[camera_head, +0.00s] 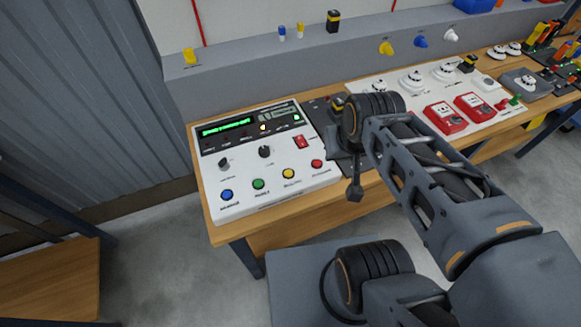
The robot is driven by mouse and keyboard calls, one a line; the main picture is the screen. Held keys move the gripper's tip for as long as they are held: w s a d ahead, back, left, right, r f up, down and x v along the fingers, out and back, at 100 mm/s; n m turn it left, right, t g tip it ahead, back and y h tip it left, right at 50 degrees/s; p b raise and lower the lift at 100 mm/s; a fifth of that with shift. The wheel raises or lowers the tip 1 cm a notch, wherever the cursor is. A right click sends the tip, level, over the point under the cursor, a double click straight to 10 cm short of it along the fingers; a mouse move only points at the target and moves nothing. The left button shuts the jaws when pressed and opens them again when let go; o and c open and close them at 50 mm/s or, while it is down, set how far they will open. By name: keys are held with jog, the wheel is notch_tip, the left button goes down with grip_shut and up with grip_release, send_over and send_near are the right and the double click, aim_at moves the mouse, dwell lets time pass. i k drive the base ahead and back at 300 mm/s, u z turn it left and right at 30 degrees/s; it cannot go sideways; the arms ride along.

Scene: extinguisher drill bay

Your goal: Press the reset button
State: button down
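A white control panel (283,190) lies on the wooden bench. Along its front edge is a row of round buttons: blue (227,195), green (258,184), yellow (288,173) and red (317,163). Their printed labels are too small to read surely, so I cannot tell which is the reset button. My gripper (355,192) hangs at the end of my arm, right of the panel and the red button, apart from all the buttons. It looks small and dark, and its fingers cannot be made out. Nothing is visibly held.
The panel also has a green-lit display (226,127), two black knobs and a red rocker switch (300,142). Right of it, a white board (386,84) carries detectors and red call points (445,117). A grey ledge (230,80) runs behind. Open floor lies in front left.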

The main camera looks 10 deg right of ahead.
aim_at(258, 183)
jog(key=z, duration=1.75)
jog(key=k, duration=1)
jog(key=u, duration=2)
